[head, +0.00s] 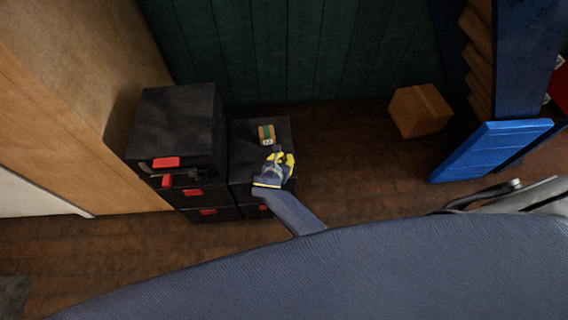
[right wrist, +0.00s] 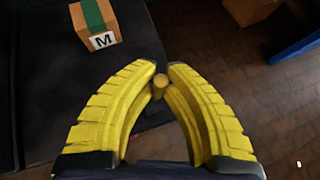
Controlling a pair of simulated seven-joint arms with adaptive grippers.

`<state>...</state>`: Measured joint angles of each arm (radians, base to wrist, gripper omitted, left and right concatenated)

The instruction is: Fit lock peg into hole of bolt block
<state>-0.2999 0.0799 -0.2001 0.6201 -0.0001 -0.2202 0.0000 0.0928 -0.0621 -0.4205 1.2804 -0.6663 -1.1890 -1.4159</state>
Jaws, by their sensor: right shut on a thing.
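My right gripper (head: 284,160) is over the right-hand black case, its yellow fingers closed together. In the right wrist view the fingertips (right wrist: 160,78) meet around a small tan, round-ended piece (right wrist: 160,80), which looks like the lock peg. Most of its length is hidden between the fingers. Nothing in view is clearly the bolt block or its hole. A small orange-brown box (head: 266,134) with a green band and a white label sits on the same case, beyond the gripper. In the right wrist view this box (right wrist: 95,22) shows the letter M. My left gripper is not in view.
The right black case (head: 243,136) stands beside a taller black case (head: 175,115) with red latches. A cardboard box (head: 419,110) lies on the wooden floor to the right. A blue panel (head: 490,150) and blue frame stand further right. The floor between is clear.

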